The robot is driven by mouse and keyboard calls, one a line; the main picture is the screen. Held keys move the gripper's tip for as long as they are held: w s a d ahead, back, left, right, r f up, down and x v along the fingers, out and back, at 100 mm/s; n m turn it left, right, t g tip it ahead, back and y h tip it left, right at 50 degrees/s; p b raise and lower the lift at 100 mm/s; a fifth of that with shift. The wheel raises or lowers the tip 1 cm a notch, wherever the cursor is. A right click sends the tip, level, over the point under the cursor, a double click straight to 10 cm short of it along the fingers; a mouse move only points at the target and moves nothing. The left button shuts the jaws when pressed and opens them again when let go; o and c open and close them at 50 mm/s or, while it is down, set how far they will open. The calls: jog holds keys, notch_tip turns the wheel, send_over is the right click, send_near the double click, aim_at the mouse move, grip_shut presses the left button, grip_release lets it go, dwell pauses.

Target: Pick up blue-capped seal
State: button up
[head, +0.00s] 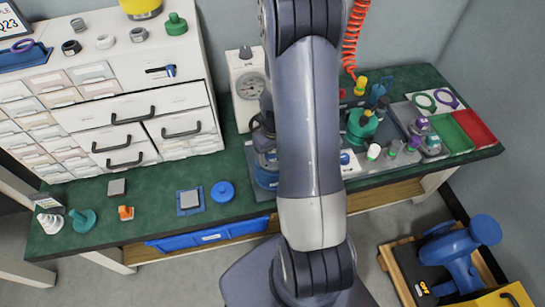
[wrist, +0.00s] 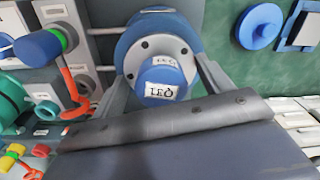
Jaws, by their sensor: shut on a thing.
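The blue-capped seal (wrist: 164,80) is in the middle of the wrist view, with a white label on its blue cap. It is seen nearly end-on, in front of a grey bolted disc and a larger blue round body (wrist: 190,27). My gripper (wrist: 168,62) has one finger on each side of the cap and is shut on it. I cannot tell whether the seal is clear of what lies behind it. In the head view my arm hides the gripper's fingertips and the seal.
A blue disc (head: 222,192) and a blue-edged grey plate (head: 189,200) lie on the green bench left of my arm. A white drawer cabinet (head: 205,95) stands behind. Bottles (head: 373,152), a green fixture (head: 361,124) and green and red trays (head: 474,128) crowd the right.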

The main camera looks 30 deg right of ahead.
jog(key=c, duration=0.5)
